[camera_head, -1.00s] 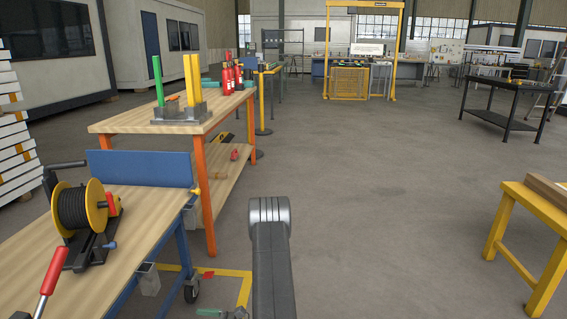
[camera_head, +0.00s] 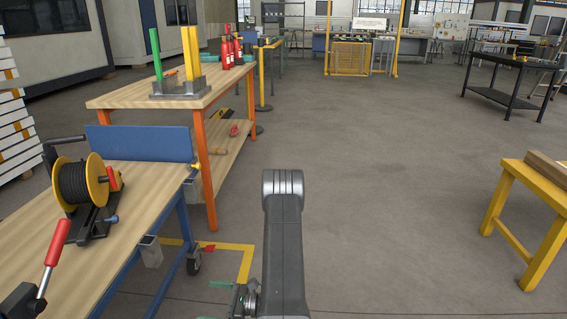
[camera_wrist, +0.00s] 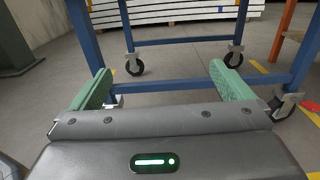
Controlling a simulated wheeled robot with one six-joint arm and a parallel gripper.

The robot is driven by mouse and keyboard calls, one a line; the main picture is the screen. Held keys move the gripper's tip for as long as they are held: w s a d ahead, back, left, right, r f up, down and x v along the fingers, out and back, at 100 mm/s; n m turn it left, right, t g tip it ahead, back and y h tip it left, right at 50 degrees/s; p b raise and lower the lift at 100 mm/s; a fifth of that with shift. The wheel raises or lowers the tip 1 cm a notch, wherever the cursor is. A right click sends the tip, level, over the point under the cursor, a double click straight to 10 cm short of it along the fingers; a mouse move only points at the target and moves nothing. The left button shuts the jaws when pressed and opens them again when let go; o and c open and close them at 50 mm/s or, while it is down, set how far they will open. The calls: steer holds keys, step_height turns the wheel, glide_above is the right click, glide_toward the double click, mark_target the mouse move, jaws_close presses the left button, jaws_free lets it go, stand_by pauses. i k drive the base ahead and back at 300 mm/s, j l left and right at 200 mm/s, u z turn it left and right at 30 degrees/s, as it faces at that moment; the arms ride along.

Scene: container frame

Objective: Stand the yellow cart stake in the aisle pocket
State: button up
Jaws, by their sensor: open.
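Two yellow cart stakes (camera_head: 190,52) stand close together in a grey block holder (camera_head: 181,89) on the orange-legged bench, beside a green stake (camera_head: 157,53). The blue cart (camera_head: 140,143) has a grey square pocket (camera_head: 150,251) on its aisle side. Another grey pocket part shows farther along that side, partly hidden. In the head view my gripper (camera_head: 214,301) is low, right of the cart.
A cable reel (camera_head: 80,182) and a red-handled tool (camera_head: 57,243) are on the cart. A yellow trestle (camera_head: 505,190) stands at the right. The floor between is clear. Yellow tape marks the floor by the cart.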

mark_target(85, 279)
steer(key=i+l+u, duration=0.1)
steer(key=i+u, duration=0.2)
steer(key=i, duration=0.2)
steer(key=i+l+u, duration=0.35)
steer(key=i+j, duration=0.1)
steer(key=i, duration=0.05)
